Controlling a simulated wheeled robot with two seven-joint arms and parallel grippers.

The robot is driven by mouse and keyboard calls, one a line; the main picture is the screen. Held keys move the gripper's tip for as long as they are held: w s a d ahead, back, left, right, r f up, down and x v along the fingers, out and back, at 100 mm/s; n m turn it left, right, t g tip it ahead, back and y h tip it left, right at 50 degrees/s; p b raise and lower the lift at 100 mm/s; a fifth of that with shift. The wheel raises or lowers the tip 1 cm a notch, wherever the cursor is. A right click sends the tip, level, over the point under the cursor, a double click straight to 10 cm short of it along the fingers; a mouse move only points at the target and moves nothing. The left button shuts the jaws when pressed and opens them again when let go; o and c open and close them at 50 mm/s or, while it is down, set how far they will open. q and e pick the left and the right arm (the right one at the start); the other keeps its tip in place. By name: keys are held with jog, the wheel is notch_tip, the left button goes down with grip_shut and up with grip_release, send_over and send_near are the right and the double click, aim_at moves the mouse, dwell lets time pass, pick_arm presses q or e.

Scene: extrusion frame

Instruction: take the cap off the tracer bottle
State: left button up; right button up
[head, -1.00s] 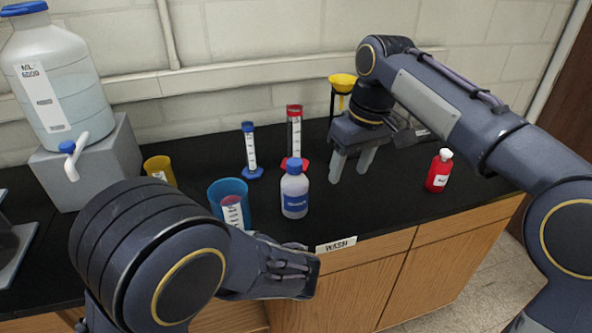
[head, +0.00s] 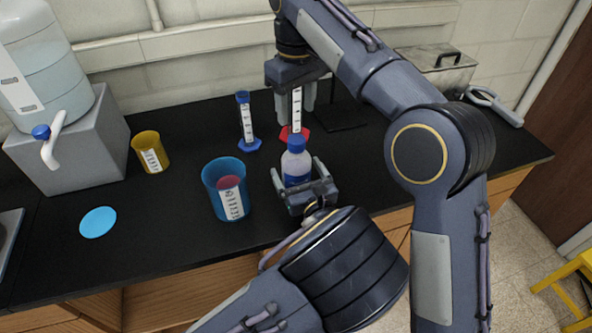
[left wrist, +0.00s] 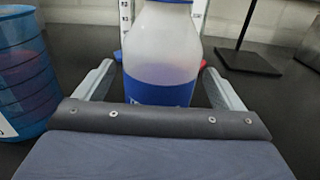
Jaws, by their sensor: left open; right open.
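The tracer bottle appears to be the white translucent bottle (head: 296,165) with a blue cap (head: 297,143), upright on the black counter; its label is unreadable. My left gripper (head: 297,168) is open, low at the counter's front, one finger on each side of the bottle. My right gripper (head: 294,105) is open, pointing down above and behind the cap. Its fingers appear on either side of the red-based cylinder's scale (head: 297,112); I cannot tell the depth between them.
A blue beaker (head: 211,190) stands left of the bottle, with a blue-based cylinder (head: 247,125) behind. A yellow cup (head: 150,152), a blue disc (head: 98,222) and a jug (head: 45,65) on a grey block (head: 85,150) are left. A metal box (head: 440,75) is at back right.

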pick_arm(q)
jog(key=shift+x, duration=1.45)
jog(key=shift+c, duration=0.3)
pick_arm(e)
jog(key=shift+s, duration=0.1)
